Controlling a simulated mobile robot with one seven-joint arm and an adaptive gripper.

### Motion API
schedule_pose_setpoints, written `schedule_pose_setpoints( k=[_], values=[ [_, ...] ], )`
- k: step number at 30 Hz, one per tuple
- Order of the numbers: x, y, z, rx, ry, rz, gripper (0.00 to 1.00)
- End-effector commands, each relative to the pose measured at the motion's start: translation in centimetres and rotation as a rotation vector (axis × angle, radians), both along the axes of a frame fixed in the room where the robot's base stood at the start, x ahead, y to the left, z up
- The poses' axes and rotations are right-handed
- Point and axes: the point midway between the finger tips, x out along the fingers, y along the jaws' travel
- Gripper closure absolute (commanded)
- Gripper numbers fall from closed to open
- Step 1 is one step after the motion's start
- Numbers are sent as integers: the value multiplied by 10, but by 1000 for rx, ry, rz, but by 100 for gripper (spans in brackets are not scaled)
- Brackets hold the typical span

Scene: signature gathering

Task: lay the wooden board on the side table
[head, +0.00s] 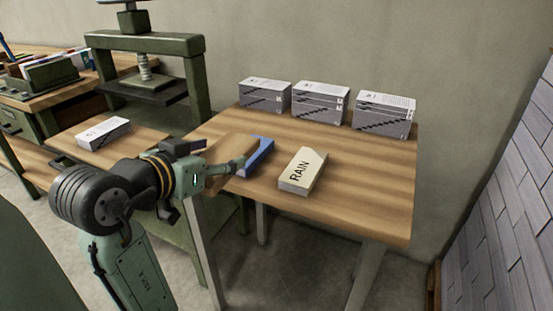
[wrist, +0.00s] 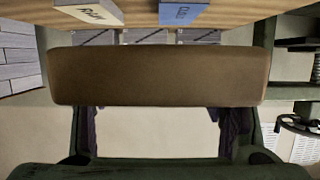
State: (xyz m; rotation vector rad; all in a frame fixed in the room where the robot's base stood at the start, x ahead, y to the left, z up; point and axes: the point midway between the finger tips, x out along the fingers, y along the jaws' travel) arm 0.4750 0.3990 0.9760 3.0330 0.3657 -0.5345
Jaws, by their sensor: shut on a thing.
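My gripper (head: 217,160) is shut on the brown wooden board (head: 230,147). In the wrist view the board (wrist: 160,76) spans the middle between my two fingers, with its long side across the picture. In the head view the board is over the left end of the wooden table (head: 360,205), beside a blue block; my gripper partly hides it. I take this table as the side table. I cannot tell whether the board touches the tabletop or the blue block.
A green press (head: 195,75) stands left, near a white packet (head: 103,132). The table's front right is bare.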

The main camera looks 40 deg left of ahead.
Motion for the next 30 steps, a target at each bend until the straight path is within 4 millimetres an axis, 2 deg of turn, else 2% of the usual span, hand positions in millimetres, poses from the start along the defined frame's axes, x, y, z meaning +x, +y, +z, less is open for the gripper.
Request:
schedule_pose_setpoints(
  k=[9,15,18,22,30],
  values=[
    [84,-11,-5,-1,3,-7,67],
    [130,-15,-10,-1,2,-6,67],
    [142,-16,-12,0,1,-4,67],
    [148,-17,-17,0,1,-3,67],
    [147,-17,-48,-1,1,-3,67]
  ],
)
